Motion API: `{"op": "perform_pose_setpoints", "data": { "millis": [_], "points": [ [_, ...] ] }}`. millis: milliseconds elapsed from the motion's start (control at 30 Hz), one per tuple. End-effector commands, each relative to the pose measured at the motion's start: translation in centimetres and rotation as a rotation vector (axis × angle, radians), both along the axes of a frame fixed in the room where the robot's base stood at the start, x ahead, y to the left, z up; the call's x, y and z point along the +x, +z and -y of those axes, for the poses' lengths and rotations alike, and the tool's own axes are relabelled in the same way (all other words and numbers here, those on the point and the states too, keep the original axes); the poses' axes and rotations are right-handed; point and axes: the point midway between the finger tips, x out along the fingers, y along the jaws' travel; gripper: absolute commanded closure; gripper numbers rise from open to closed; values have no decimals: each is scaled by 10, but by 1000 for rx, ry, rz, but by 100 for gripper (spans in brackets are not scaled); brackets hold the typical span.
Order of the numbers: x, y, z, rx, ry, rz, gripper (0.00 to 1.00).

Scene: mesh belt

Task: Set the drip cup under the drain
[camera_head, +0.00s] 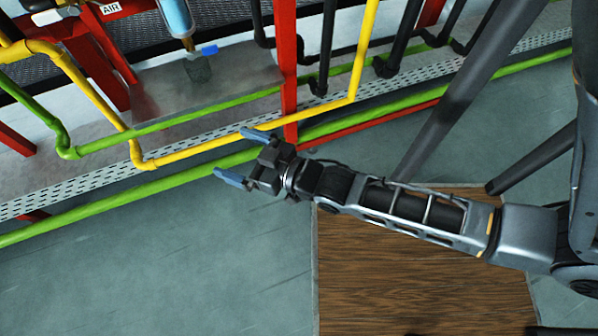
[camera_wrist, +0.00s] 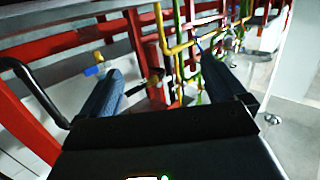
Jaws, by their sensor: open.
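My gripper (camera_head: 236,156) is open and empty, in front of and below the shelf, apart from the cup. In the wrist view my open fingers (camera_wrist: 163,72) show, and the drain's yellow and blue fitting (camera_wrist: 94,68) is at left; I cannot make out the cup there.
A yellow pipe (camera_head: 250,128) and green pipes (camera_head: 150,187) run between my gripper and the shelf. A red post (camera_head: 288,65) stands right of the shelf. Black pipes (camera_head: 326,50) hang further right. The grey floor (camera_head: 170,270) at front left is clear; a brown wooden surface (camera_head: 410,280) lies below my arm.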

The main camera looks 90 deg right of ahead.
Motion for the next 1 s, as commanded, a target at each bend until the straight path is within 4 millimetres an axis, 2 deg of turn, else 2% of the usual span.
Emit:
{"op": "perform_pose_setpoints", "data": {
  "millis": [33, 200, 400, 600, 1000],
  "points": [
    [-16, 11, -23, 8, 53, -18, 3],
    [-61, 55, -77, 26, 202, -67, 3],
    [-102, 110, -114, 43, 347, -117, 3],
    [-119, 141, -126, 49, 419, -142, 3],
    [-121, 145, -127, 50, 427, -145, 3]
  ]
}}
